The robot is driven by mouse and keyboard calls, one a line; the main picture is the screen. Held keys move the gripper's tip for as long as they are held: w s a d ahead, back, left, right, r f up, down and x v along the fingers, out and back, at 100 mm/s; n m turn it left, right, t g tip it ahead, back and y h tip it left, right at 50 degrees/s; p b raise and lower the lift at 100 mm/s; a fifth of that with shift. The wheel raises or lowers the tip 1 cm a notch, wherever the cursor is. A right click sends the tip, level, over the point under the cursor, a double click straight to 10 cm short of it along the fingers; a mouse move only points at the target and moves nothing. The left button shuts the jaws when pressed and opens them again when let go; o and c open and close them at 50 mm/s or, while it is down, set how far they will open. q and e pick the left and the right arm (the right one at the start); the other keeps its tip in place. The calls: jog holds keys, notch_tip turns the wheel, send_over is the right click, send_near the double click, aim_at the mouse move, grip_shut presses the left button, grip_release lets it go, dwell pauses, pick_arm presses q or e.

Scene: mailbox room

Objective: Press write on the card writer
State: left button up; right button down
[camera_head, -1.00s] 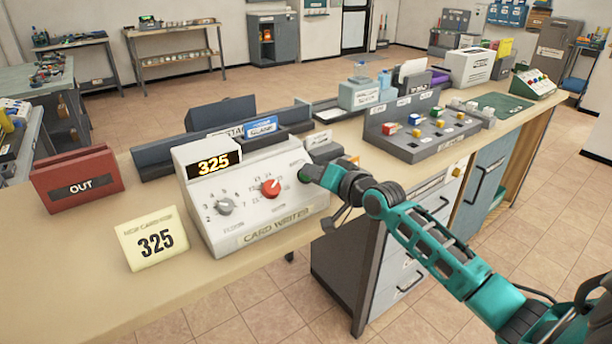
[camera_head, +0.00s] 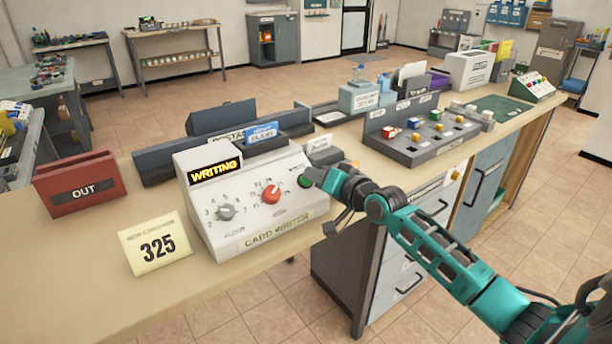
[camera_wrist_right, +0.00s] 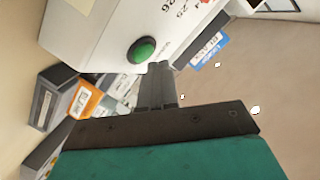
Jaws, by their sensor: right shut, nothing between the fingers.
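The white card writer (camera_head: 251,226) stands on the counter, and its display (camera_head: 215,171) reads "WRITING". It has a grey knob (camera_head: 227,212), a red knob (camera_head: 271,194) and a green button (camera_head: 305,181) at its right end. A blue-labelled card (camera_head: 264,134) stands in its top. My right gripper (camera_head: 314,175) is shut and empty, just right of the green button. In the right wrist view the green button (camera_wrist_right: 142,50) shows whole, a little beyond the shut fingertips (camera_wrist_right: 158,68), with a small gap apparent. My left gripper is not in view.
A yellow sign (camera_head: 155,244) reading "325" stands left of the writer. A red "OUT" box (camera_head: 80,188) is behind it. A grey panel with coloured buttons (camera_head: 425,132) stands to the right. The counter's front left (camera_head: 80,290) is clear.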

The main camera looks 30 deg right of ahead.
jog(key=shift+r, duration=0.1)
jog(key=s+r+p, duration=0.1)
jog(key=r, duration=0.1)
jog(key=s+r+p, duration=0.2)
jog(key=shift+d, duration=0.15)
dwell(0.5)
dwell(0.6)
jog(key=s+a+f+n+g, duration=0.2)
jog(key=s+a+f+n, duration=0.2)
jog(key=s+a+f, duration=0.5)
jog(key=s+a+f+n+g, duration=0.3)
jog(key=s+a+f+n, duration=0.2)
jog(key=s+f, duration=0.8)
jog(key=s+a, duration=0.1)
jog(key=a, duration=0.2)
jog(key=shift+s+a+f+h, duration=0.25)
jog(key=shift+a+f+h, duration=0.05)
jog(key=shift+a+f, duration=0.1)
